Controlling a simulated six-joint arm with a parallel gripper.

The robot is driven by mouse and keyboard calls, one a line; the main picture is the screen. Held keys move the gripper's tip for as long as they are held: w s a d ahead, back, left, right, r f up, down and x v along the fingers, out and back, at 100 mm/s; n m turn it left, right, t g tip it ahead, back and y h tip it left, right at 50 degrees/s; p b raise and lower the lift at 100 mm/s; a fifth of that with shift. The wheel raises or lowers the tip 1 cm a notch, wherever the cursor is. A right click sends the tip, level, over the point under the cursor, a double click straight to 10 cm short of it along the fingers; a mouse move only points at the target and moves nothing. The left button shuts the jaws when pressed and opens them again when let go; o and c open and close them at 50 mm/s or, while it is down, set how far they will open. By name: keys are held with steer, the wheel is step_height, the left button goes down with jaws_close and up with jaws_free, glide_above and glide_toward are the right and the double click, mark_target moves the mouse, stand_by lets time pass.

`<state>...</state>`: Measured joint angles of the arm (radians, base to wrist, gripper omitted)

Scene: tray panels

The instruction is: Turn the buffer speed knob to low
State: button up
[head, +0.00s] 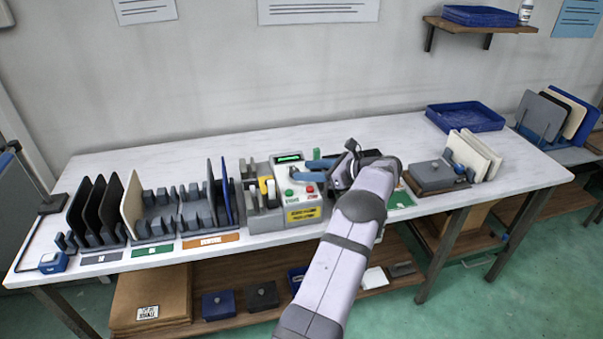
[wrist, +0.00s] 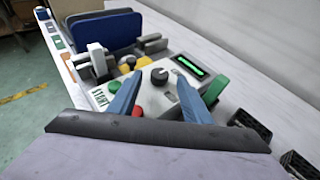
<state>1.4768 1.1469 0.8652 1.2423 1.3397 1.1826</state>
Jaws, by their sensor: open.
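The control box (head: 297,207) stands near the middle of the bench, with a lit green display (head: 288,158). In the wrist view, a round black knob (wrist: 159,76) with a pale pointer mark sits on the box's light top face, below the display (wrist: 188,66). I cannot read its scale. My gripper (wrist: 158,84) is open, its two blue fingers apart on either side of the knob in the picture. I see no contact, and the height gap is unclear. In the head view my gripper (head: 325,165) is over the box's right part, and I cannot make out the knob there.
A green button (wrist: 114,87) and a red button (wrist: 137,111) lie close to the fingers. Racks of upright panels (head: 95,208) stand left. A grey block (head: 432,175) and a blue tray (head: 465,117) are right. The bench behind the box is clear.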

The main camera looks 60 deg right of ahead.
steer(key=shift+b+v, duration=0.35)
steer(key=shift+v, duration=1.55)
